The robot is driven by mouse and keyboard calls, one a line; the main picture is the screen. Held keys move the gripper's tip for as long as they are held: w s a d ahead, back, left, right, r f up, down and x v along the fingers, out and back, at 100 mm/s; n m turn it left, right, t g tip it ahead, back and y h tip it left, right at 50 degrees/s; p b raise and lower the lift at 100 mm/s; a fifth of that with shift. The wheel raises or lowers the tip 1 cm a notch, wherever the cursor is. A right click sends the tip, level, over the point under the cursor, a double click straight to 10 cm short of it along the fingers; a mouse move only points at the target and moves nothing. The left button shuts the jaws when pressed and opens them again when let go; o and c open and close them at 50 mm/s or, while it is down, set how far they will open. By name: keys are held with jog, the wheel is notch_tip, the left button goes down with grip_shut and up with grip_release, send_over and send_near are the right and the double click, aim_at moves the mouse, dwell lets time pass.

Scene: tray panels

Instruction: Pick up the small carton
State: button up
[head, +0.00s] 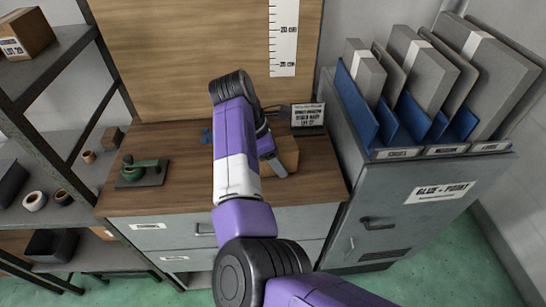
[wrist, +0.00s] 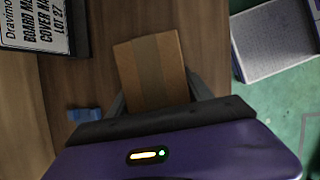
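The small carton (wrist: 152,65) is a plain brown box with a darker tape strip along its top, between the two fingers in the wrist view. In the head view the carton (head: 290,152) stands on the wooden counter, partly hidden by my arm and a finger. My gripper (wrist: 156,85) has its fingers spread, one at each side of the carton. The finger tips look very close to the carton's sides; I cannot tell whether they touch it.
A black-framed label sign (head: 308,116) stands just behind the carton; a blue item (head: 206,135) lies to the left. A green tool (head: 142,171) sits farther left on the counter (head: 180,197). A grey cabinet (head: 400,205) with upright folders rises on the right.

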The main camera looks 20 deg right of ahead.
jog(key=c, duration=1.1)
jog(key=shift+r, duration=0.15)
